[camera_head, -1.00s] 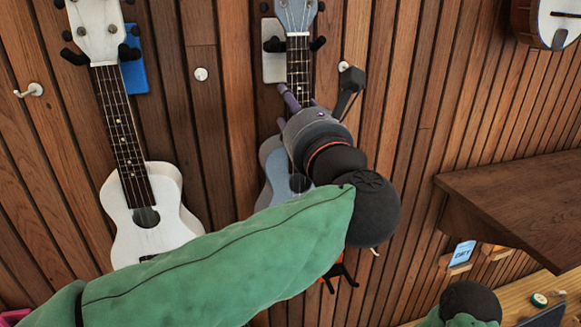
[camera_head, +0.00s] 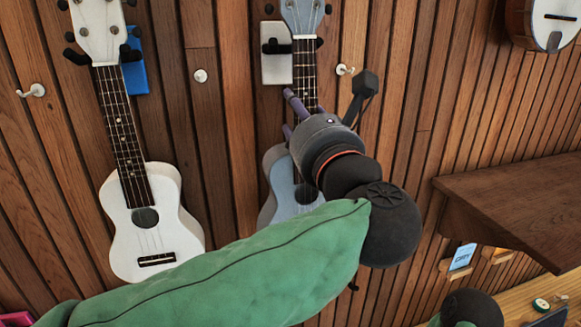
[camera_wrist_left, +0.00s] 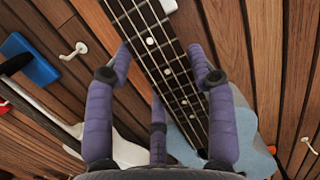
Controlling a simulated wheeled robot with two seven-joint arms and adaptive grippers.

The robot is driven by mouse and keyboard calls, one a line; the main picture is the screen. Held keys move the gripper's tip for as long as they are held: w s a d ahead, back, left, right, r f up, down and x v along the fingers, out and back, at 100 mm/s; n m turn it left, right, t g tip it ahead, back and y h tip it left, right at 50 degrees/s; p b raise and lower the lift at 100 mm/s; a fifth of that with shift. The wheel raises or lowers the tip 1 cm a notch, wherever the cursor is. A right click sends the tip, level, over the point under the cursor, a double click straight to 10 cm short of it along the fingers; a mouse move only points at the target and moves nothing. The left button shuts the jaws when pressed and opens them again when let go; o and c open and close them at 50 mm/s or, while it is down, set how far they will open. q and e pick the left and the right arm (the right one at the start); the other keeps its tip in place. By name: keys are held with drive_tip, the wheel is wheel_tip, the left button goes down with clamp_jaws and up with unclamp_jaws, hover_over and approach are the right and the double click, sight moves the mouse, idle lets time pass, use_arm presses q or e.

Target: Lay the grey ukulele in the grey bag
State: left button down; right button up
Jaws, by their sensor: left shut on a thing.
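The grey ukulele (camera_head: 284,208), pale blue-grey, is upright in front of its wall hanger (camera_head: 276,66) in the head view. My left gripper (camera_head: 296,116) is shut on its neck just above the body. In the left wrist view, the purple fingers (camera_wrist_left: 163,58) stand on both sides of the dark fretboard (camera_wrist_left: 172,78). My left wrist and sleeve hide part of the body. The grey bag is not in view.
A white ukulele (camera_head: 180,222) hangs close by on the left. A banjo (camera_head: 546,28) hangs at top right. A dark wooden shelf (camera_head: 515,205) juts out on the right. Small empty wall hooks (camera_head: 200,76) stick out between the instruments.

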use_arm(q)
drive_tip(key=shift+r+b+v, duration=0.15)
drive_tip(key=shift+b+v, duration=0.35)
drive_tip(key=shift+v, duration=0.45)
drive_tip(key=shift+r+b+v, duration=0.2)
drive_tip(key=shift+b+v, duration=0.3)
drive_tip(key=shift+v, duration=0.5)
drive_tip(key=shift+r+b+v, duration=0.15)
drive_tip(key=shift+b+v, duration=0.35)
drive_tip(key=shift+v, duration=0.45)
drive_tip(key=shift+a, duration=0.1)
